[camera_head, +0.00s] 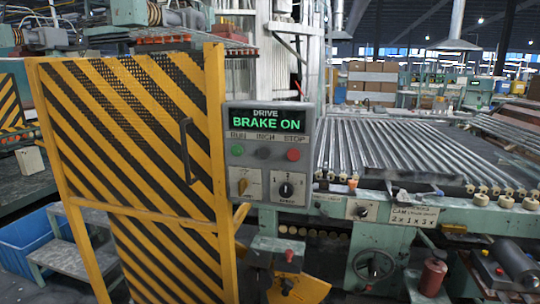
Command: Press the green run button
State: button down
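The control panel (268,170) is a grey box fixed beside the striped guard, near the middle of the picture. Its display (266,121) reads "DRIVE" and "BRAKE ON" in lit letters. Below are the labels RUN, INCH and STOP. The green run button (237,150) sits under RUN at the left and is unobstructed. A red button (293,155) sits under STOP at the right. A brass-coloured switch (242,187) and a black dial (286,190) are lower on the panel. My gripper is not in view.
A yellow-and-black striped guard (140,130) with a dark handle stands left of the panel. A handwheel (373,265) and a red cylinder (433,275) are low at right. A blue bin (25,245) is at lower left.

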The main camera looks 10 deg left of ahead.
aim_at(237, 150)
jog(key=u, duration=0.95)
jog(key=i+l, duration=0.15)
jog(key=u, duration=0.05)
